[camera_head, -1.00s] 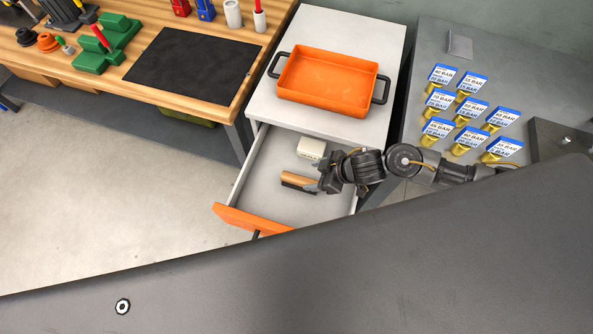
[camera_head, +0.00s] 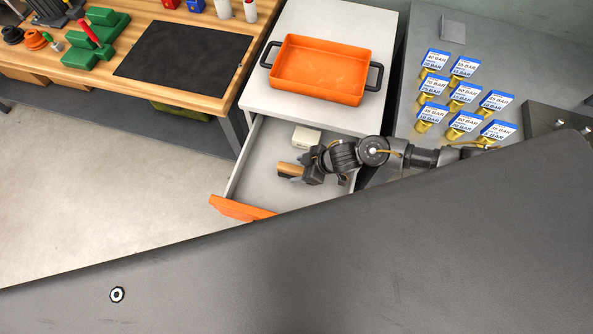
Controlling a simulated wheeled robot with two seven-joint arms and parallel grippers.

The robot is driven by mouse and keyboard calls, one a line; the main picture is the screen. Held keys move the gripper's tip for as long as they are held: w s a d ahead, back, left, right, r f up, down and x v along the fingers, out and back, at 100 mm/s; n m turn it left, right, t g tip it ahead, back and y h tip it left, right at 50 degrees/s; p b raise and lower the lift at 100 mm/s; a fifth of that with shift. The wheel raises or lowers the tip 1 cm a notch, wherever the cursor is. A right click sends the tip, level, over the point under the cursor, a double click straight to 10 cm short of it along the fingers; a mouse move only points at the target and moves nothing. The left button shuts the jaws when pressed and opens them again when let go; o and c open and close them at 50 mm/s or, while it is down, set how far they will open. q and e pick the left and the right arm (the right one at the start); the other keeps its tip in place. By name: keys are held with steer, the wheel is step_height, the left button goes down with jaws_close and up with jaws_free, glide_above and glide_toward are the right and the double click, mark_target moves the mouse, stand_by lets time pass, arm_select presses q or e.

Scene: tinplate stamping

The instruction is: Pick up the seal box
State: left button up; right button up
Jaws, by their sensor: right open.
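A small white box (camera_head: 306,137), which may be the seal box, sits at the back of the open drawer (camera_head: 262,180). A wooden-brown block with a dark underside (camera_head: 288,170) lies in front of it in the drawer. My right gripper (camera_head: 309,166) is open over the drawer, at the right end of the brown block and just below the white box in the picture. It covers the block's right end, and I cannot tell whether they touch. My left gripper is not in view.
An orange tray (camera_head: 289,93) with black handles stands on the white cabinet (camera_head: 271,110) above the drawer. Several brass fittings with blue-and-white labels (camera_head: 464,92) stand on the grey table at the right. A wooden bench (camera_head: 172,22) with a black mat (camera_head: 183,56) is at upper left.

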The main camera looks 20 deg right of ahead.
mark_target(298, 169)
steer(key=shift+x, duration=1.9)
steer(key=c, duration=1.1)
